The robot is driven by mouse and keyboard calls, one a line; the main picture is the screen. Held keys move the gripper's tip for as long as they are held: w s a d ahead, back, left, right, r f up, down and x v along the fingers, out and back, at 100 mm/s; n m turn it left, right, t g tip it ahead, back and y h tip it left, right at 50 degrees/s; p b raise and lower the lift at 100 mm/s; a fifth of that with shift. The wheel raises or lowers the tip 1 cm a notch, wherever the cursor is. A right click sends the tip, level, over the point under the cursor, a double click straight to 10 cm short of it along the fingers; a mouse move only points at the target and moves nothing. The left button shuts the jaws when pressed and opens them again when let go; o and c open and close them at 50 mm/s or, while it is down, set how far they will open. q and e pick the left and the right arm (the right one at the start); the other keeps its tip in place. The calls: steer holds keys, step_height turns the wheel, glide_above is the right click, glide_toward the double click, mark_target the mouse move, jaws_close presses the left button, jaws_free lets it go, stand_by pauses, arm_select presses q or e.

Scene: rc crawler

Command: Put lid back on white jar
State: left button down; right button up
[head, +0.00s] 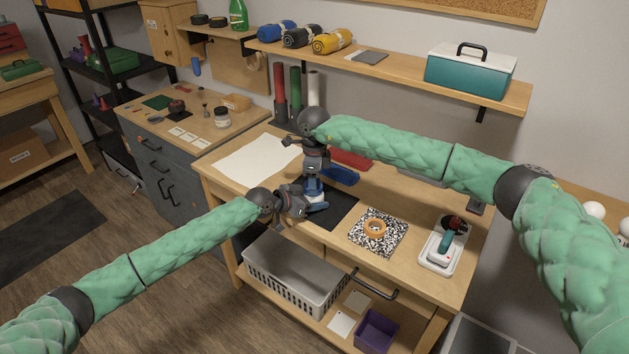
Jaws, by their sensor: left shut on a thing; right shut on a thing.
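A small white object, likely the white jar (313,184), stands over the dark mat (338,210) on the wooden bench. It is mostly hidden by my grippers. My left gripper (312,197) comes in from the left, low over the mat, and is shut on it from the side. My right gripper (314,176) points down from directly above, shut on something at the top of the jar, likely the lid. The lid itself is too small and covered to make out. I cannot tell whether lid and jar touch.
A blue tray (341,175) and a red one (351,159) lie behind the grippers. An orange tape ring (375,229) on a speckled notebook (390,243) and a white device (440,254) sit to the right. White paper (256,160) covers the bench's left.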

steer(key=o, duration=0.9)
steer(key=shift+o, duration=0.2)
steer(key=shift+r, duration=0.1)
